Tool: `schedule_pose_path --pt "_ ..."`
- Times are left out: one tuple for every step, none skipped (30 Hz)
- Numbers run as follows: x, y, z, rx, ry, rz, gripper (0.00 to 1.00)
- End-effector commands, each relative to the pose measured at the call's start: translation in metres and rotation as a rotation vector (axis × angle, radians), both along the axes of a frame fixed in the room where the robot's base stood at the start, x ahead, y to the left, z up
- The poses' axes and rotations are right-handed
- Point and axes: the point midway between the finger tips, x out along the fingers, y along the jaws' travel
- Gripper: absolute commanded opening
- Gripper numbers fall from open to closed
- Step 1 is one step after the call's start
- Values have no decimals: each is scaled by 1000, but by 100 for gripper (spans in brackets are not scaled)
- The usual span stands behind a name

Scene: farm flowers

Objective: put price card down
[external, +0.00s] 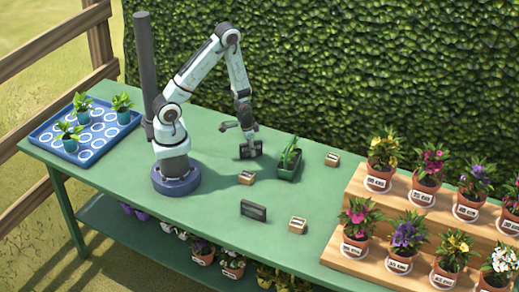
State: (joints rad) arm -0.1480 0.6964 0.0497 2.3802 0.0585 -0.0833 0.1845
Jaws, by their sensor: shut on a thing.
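My gripper (248,138) points down just above the green table, left of a small green planter. It is shut on a small dark card (250,151), which looks like the price card and hangs at or very near the table top. I cannot tell whether its lower edge touches the table. Another dark card (253,210) stands by itself on the table, nearer the front.
A wooden stepped stand (385,205) with several potted flowers fills the right end. A blue tray (95,148) with leafy pots is at the left end. The front left of the table (215,215) is clear.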

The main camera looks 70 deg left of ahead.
Motion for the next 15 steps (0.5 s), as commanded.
schedule_pose_path --pt "0 0 -2 0 1 0 0" --pt "0 0 -3 0 0 0 0" --pt "0 0 -2 0 -1 0 29" --pt "0 0 -2 0 -1 0 38" --pt "0 0 -2 0 -1 0 42" --pt "0 0 -2 0 0 0 42" --pt "0 0 -2 0 0 0 42" --pt "0 0 -2 0 0 0 42" --pt "0 0 -2 0 0 0 42" --pt "0 0 -2 0 0 0 42" --pt "0 0 -2 0 0 0 42" --pt "0 0 -2 0 0 0 42" --pt "0 0 -1 0 0 0 42" --pt "0 0 -1 0 0 0 42" --pt "0 0 1 0 -1 0 42"
